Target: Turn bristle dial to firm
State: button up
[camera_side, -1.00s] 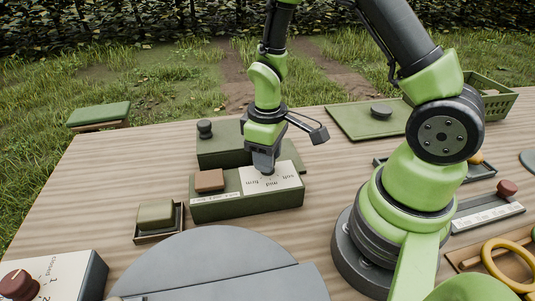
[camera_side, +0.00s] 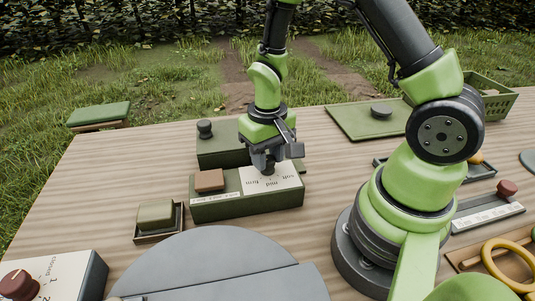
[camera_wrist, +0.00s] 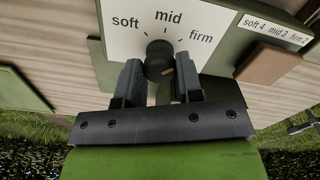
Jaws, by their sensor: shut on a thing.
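The bristle dial, a dark round knob (camera_wrist: 159,58), sits on a white plate (camera_wrist: 120,47) marked soft, mid and firm. The plate is on top of a green box (camera_side: 250,203), shown in the side view. My gripper (camera_wrist: 159,78) has one finger on each side of the knob and is shut on it. In the side view my gripper (camera_side: 267,167) points down onto the plate and hides part of the knob. In the wrist view, soft is at the left, mid at the top and firm at the right. I cannot tell which word the knob points to.
A brown block (camera_side: 209,180) sits on the box beside the plate. A taller green box with a black knob (camera_side: 204,129) stands behind. A small tray with a green block (camera_side: 156,214) is at left, and a grey disc (camera_side: 215,265) lies in front.

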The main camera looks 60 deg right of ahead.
dwell(0.4)
jog(key=o, duration=0.9)
jog(key=shift+r, duration=0.1)
notch_tip(320, 180, up, 10)
jog(key=shift+f, duration=0.1)
notch_tip(320, 180, up, 9)
jog(key=t, duration=0.4)
send_over(268, 158)
jog(key=s+a, duration=0.3)
jog(key=s, duration=0.1)
jog(key=s+r+t, duration=0.1)
jog(key=s, duration=0.1)
jog(key=s+a+r+t+y, duration=0.1)
jog(key=s+r, duration=0.1)
jog(key=s+a+r+t+y, duration=0.1)
jog(key=s, duration=0.2)
jog(key=shift+r+n, duration=0.2)
jog(key=shift+n, duration=0.1)
